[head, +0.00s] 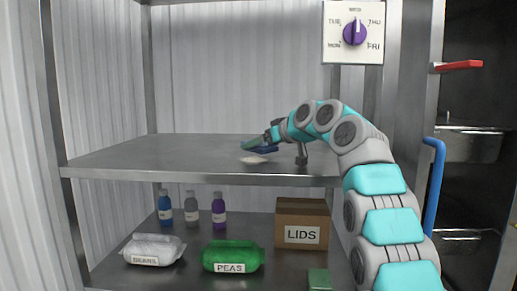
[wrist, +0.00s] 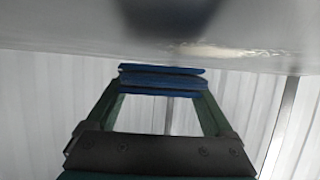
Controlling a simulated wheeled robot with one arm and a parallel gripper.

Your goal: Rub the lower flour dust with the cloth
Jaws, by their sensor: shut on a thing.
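A blue cloth (head: 265,150) is held at the tips of my gripper (head: 259,143), low over the upper shelf. The cloth also shows in the wrist view (wrist: 162,78) as flat blue layers between the green fingers. My gripper is shut on it. A pale flour dust patch (head: 253,160) lies on the shelf near its front edge, just in front of and below the cloth. In the wrist view the dust (wrist: 215,48) is a whitish smear to the right of the cloth. I cannot tell whether the cloth touches the shelf. Only one dust patch is clearly seen.
The upper shelf (head: 130,155) is otherwise bare, with free room to the left. The lower shelf holds several bottles (head: 191,208), a white bag (head: 150,248), a green PEAS bag (head: 232,254) and a LIDS box (head: 302,222). A dial panel (head: 353,32) hangs above right.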

